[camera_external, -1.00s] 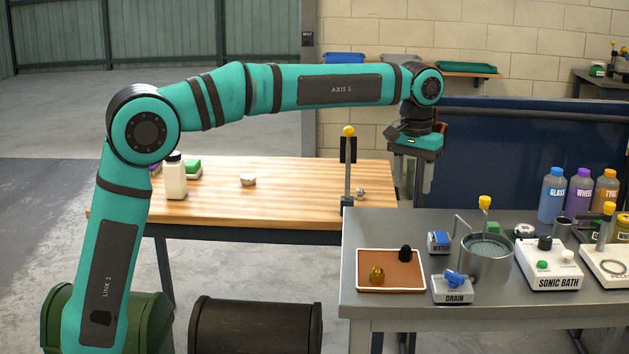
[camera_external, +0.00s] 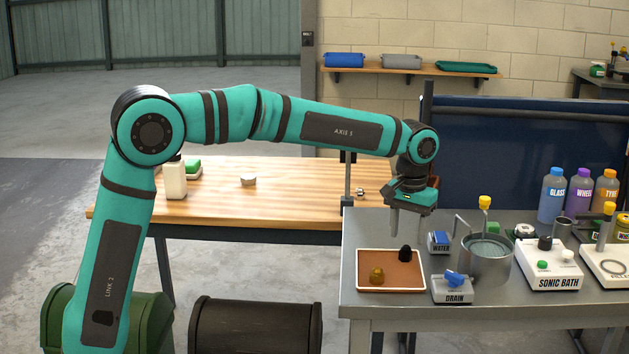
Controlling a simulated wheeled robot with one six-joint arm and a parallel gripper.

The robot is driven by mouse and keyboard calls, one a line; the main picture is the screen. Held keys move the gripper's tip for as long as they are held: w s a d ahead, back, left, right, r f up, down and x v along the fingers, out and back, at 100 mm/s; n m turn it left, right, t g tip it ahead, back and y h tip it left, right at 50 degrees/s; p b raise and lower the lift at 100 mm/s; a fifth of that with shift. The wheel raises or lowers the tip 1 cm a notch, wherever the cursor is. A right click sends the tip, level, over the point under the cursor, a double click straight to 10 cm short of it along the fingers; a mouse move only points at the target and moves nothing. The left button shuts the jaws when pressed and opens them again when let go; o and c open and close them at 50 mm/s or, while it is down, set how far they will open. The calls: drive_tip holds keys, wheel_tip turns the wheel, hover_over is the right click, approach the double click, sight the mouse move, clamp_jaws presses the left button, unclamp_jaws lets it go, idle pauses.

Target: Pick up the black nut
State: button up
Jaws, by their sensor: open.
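The black nut (camera_external: 405,254) is a small dark piece on the brown tray (camera_external: 372,284), near its back right corner. The tray has a pale rim and lies at the left end of the grey metal table. My gripper (camera_external: 409,228) is open and empty, pointing down above the back right part of the tray. Its fingertips are apart from the black nut, a little above it in the picture. A brass-coloured nut (camera_external: 377,276) lies on the same tray, at the front left of the black one.
Right of the tray are the blue WATER switch (camera_external: 439,242), the DRAIN switch (camera_external: 453,288), a metal basin (camera_external: 486,262) with a spout, and the white sonic bath (camera_external: 547,265). Several bottles (camera_external: 553,195) stand at the back right. A wooden bench (camera_external: 290,200) is behind.

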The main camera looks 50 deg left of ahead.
sight(405, 247)
drive_tip(key=shift+a+f, duration=0.15)
drive_tip(key=shift+f, duration=2.2)
drive_tip(key=c, duration=1.1)
drive_tip(key=shift+o, duration=0.2)
drive_tip(key=shift+r, duration=0.15)
